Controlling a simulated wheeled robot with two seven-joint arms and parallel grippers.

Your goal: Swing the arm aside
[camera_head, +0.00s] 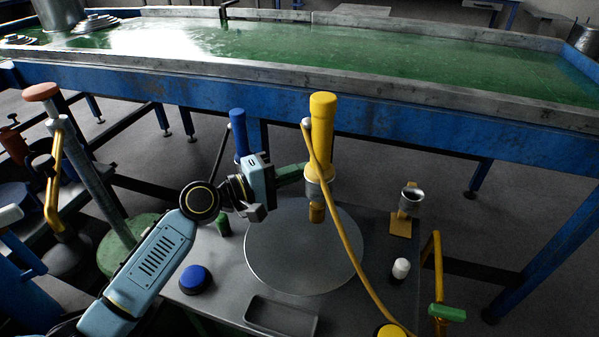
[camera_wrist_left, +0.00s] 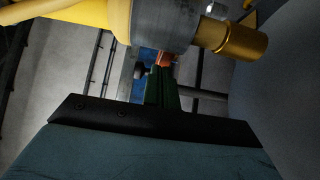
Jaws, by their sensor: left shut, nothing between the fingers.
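A yellow torch-like tool (camera_head: 322,125) with a grey collar and brass nozzle hangs over a round grey disc (camera_head: 290,250) on a metal table. A green arm (camera_head: 290,174) runs from a blue post (camera_head: 239,130) to the tool. My left gripper (camera_head: 270,184) is beside the green arm, on its near side, shut and empty; its fingertips are hard to make out, and I cannot tell whether it touches the arm. My right gripper is out of view.
A yellow hose (camera_head: 350,240) loops down from the tool. On the table are a blue knob (camera_head: 195,279), a grey tray (camera_head: 281,317), a white-capped piece (camera_head: 401,268) and a cup on a yellow stand (camera_head: 401,224). A long blue bench (camera_head: 400,120) stands behind.

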